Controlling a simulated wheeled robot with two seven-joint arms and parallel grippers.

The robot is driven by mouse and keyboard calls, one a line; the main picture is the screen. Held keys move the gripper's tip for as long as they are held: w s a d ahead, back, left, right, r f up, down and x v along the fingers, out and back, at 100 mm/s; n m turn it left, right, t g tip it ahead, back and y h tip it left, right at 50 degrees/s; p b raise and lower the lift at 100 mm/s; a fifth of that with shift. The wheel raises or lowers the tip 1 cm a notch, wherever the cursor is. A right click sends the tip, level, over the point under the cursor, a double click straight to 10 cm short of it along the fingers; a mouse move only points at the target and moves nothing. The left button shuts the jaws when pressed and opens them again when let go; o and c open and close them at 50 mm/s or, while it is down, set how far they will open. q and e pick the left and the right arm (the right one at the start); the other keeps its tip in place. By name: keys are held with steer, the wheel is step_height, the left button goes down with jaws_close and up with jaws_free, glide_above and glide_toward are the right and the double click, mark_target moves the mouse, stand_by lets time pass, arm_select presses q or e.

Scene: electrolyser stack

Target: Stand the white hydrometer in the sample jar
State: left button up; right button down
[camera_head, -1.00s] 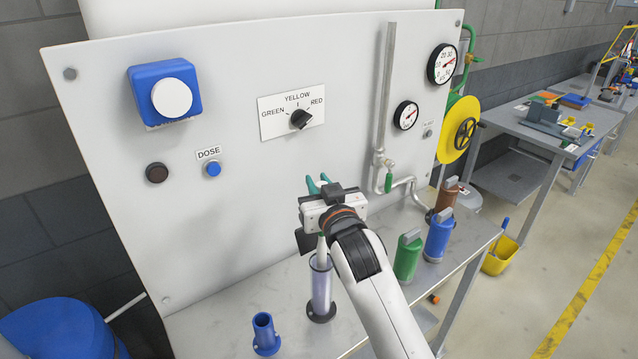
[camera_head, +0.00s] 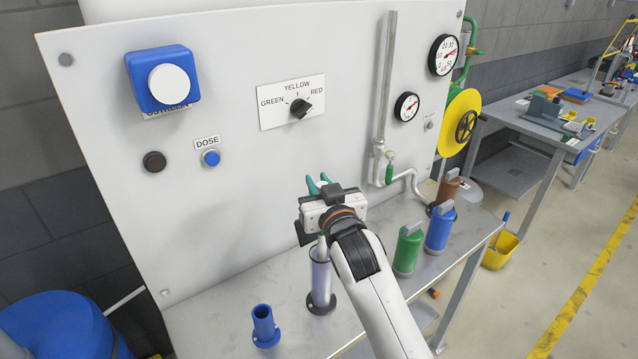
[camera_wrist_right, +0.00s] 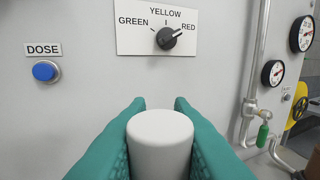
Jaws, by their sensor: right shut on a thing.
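My right gripper (camera_head: 318,183) is shut on the white hydrometer (camera_head: 322,248). In the right wrist view the hydrometer's round white top (camera_wrist_right: 160,128) sits between the two green fingers. The sample jar (camera_head: 320,280) is a clear, purplish cylinder on a dark round foot, upright on the bench. The hydrometer's lower part is at the jar's mouth and seems in line with it. I cannot tell how deep it reaches, as the gripper and arm hide part of it. My left gripper is not in view.
A blue holder (camera_head: 264,326) stands left of the jar on the metal bench (camera_head: 215,318). Green (camera_head: 407,250), blue (camera_head: 440,228) and brown (camera_head: 448,188) containers stand to the right. Behind is an upright panel (camera_head: 230,220) with a knob, a DOSE button, gauges and a pipe.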

step_height(320, 180, down, 8)
steer(key=b, duration=0.5)
steer(key=shift+f, duration=0.2)
stand_by(2.3)
steer(key=c, duration=1.2)
jaws_free()
steer(key=b+v, duration=0.2)
steer(key=v, duration=1)
